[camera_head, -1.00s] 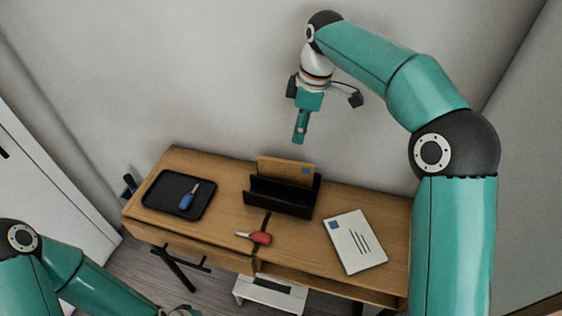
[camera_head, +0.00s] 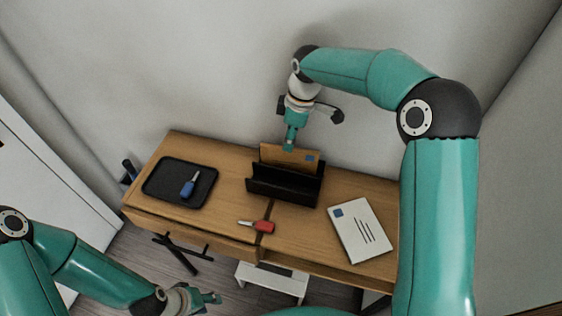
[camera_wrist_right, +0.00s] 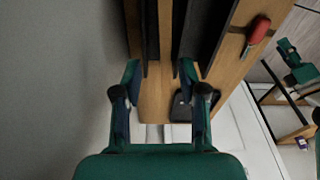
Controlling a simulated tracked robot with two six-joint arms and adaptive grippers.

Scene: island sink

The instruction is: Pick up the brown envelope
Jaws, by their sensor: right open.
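I cannot tell the envelope from the wood there. My left gripper (camera_head: 212,298) is low in front of the desk, away from the envelope; its jaw opening is unclear.
A white envelope (camera_head: 360,230) lies on the desk right of the holder. A red-handled tool (camera_head: 262,226) lies in front. A black tray (camera_head: 152,184) with a blue-handled tool (camera_head: 188,188) is at left. The grey wall (camera_head: 200,70) stands close behind the desk.

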